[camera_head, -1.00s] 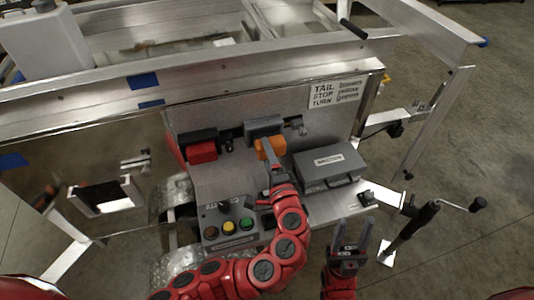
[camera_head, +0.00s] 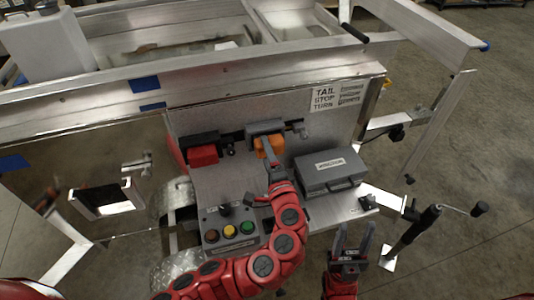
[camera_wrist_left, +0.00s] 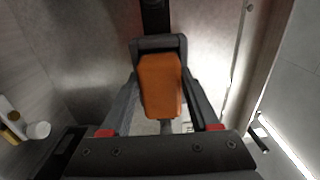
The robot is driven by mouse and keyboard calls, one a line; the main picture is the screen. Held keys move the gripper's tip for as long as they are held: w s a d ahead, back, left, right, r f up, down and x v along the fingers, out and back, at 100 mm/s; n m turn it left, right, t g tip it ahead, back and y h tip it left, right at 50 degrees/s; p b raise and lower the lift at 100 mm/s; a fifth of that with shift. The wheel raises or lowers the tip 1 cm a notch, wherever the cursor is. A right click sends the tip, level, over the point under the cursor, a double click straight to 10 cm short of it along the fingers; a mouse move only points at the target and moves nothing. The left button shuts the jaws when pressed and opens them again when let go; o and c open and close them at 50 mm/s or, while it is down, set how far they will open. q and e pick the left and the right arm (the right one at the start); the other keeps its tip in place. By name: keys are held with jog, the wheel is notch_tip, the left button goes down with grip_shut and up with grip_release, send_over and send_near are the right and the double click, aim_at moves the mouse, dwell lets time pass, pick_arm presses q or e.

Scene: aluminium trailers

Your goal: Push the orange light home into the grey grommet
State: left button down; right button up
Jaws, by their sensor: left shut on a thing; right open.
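The orange light (camera_head: 276,148) is at the trailer's upright metal panel, in front of the dark grey grommet (camera_head: 264,127). My left gripper (camera_head: 270,160) is shut on the orange light. In the left wrist view the orange light (camera_wrist_left: 161,86) lies between the two fingers of my left gripper (camera_wrist_left: 162,95), with the grey grommet (camera_wrist_left: 157,44) framing its far end. How deep the light sits in the grommet cannot be told. My right gripper (camera_head: 354,243) is open and empty, low in front of the trailer.
A red light (camera_head: 203,154) in a dark housing is on the panel to the left. A grey box (camera_head: 329,171) stands to the right of my left gripper. A box with coloured buttons (camera_head: 230,229) is at the front left. A jack with a crank (camera_head: 424,217) stands at the right.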

pick_arm(q)
jog(key=shift+w+a, duration=0.2)
jog(key=shift+w, duration=0.5)
jog(key=shift+c, duration=0.2)
grip_release()
jog(key=shift+s+d, duration=0.15)
jog(key=shift+s, duration=0.15)
jog(key=b+v, duration=0.2)
jog(key=v, duration=1.4)
jog(key=shift+s, duration=0.35)
jog(key=shift+r, duration=0.1)
